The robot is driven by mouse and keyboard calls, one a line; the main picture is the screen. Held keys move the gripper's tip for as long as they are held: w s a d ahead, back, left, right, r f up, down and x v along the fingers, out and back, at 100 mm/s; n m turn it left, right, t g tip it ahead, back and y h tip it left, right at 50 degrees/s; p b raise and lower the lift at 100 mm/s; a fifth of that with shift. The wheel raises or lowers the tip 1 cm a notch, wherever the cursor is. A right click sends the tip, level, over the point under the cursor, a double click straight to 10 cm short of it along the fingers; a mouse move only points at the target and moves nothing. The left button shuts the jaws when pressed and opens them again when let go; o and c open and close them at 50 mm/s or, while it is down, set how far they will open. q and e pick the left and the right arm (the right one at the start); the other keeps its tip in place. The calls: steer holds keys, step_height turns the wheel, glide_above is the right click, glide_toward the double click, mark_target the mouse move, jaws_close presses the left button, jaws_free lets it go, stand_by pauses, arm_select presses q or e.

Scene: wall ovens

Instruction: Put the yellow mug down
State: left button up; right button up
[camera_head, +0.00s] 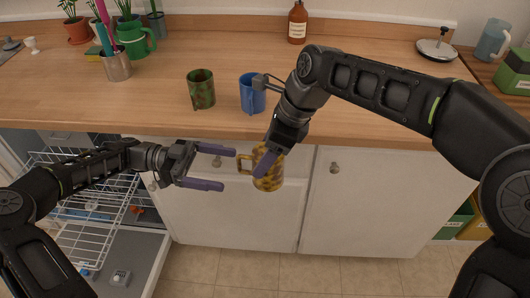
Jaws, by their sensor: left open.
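The yellow mug (270,180) has brown blotches and hangs upright in the air in front of the counter's front edge, with its handle to the left. My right gripper (265,164) comes down from above and is shut on it; one purple finger shows across its near side and the other finger is hidden. My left gripper (227,168) is open and empty, just left of the mug, its two purple fingers pointing toward the handle without visible contact.
The wooden counter (330,100) holds a green-brown mug (201,90) and a blue mug (251,94) near its front edge. A brown bottle (297,22) stands at the back. An open dishwasher rack (85,210) is at lower left. The counter's middle right is partly covered by my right arm.

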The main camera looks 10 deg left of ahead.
arm_select(q)
steer(key=s+d+f+n+g+y, duration=0.1)
steer(key=s+d+f+n+y, duration=0.3)
steer(key=d+f, duration=0.45)
steer(key=s+d+f+n+y, duration=0.3)
steer(key=s+d+f+n, duration=0.25)
steer(key=f, duration=0.65)
steer(key=s+a+f+n+t+y, duration=0.1)
steer(key=s+a+f+n+y, duration=0.1)
steer(key=s+f+n, duration=0.3)
steer(key=s+a+f+n+t+y, duration=0.2)
steer(key=s+f+n+y, duration=0.2)
steer(key=s+f+n, duration=0.1)
step_height(320, 180, down, 2)
steer(key=shift+s+a+f+n+y, duration=0.1)
steer(key=shift+s+a+n+y, duration=0.25)
steer(key=shift+s, duration=0.55)
